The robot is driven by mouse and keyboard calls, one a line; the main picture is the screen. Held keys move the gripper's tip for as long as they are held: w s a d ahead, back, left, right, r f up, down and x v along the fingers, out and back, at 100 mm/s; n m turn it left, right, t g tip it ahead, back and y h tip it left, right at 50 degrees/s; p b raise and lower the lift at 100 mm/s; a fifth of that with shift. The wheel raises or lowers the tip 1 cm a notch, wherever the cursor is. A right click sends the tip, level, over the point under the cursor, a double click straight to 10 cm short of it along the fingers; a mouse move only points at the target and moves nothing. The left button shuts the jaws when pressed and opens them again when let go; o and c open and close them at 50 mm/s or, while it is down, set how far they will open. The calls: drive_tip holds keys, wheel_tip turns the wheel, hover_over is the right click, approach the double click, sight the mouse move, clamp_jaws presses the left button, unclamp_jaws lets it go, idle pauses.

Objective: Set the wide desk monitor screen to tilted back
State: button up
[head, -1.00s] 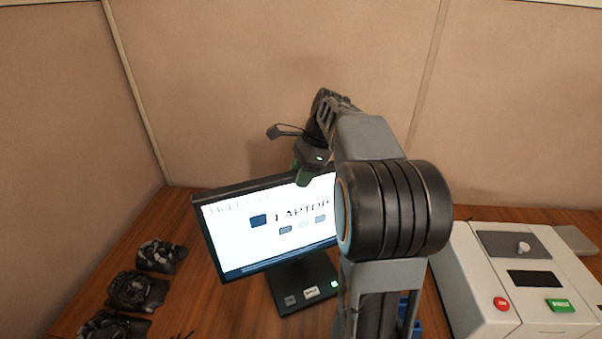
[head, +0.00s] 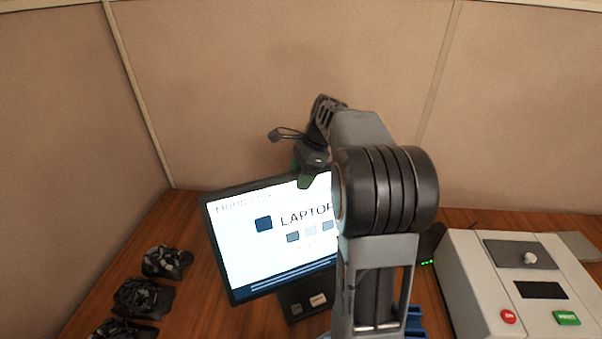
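The wide desk monitor (head: 272,235) stands on the desk left of my arm, its lit screen showing the word "LAPTOP". The screen leans back, with its lower edge low over the stand base (head: 304,301). My arm hides the screen's right part. My gripper (head: 306,181) is at the screen's top edge, pointing down, with a green-tipped finger in front of the screen. I cannot tell whether both fingers close on the edge.
Several dark patterned objects (head: 143,298) lie on the desk at the left. A white box with a red button (head: 508,316) and a green button stands at the right. A blue object (head: 414,322) is partly hidden behind my arm. Beige partition walls (head: 270,90) enclose the desk behind.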

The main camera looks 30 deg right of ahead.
drive_tip(key=shift+r, duration=0.15)
drive_tip(key=v, duration=1.3)
drive_tip(key=shift+r, duration=0.35)
drive_tip(key=shift+s, duration=0.1)
drive_tip(key=s+a+f+n+t+h, duration=0.1)
drive_tip(key=s+a+f+n+h, duration=0.25)
drive_tip(key=s+a+n, duration=0.4)
drive_tip(key=s+a+f+n+t+h, duration=0.1)
drive_tip(key=s+a+f+n+t, duration=0.2)
drive_tip(key=s+a+f+n, duration=0.5)
drive_tip(key=shift+s+a+f+n, duration=0.15)
drive_tip(key=shift+a+f+n, duration=0.4)
drive_tip(key=shift+f+n, duration=1.3)
drive_tip(key=shift+r+n, duration=0.5)
drive_tip(key=shift+r, duration=0.05)
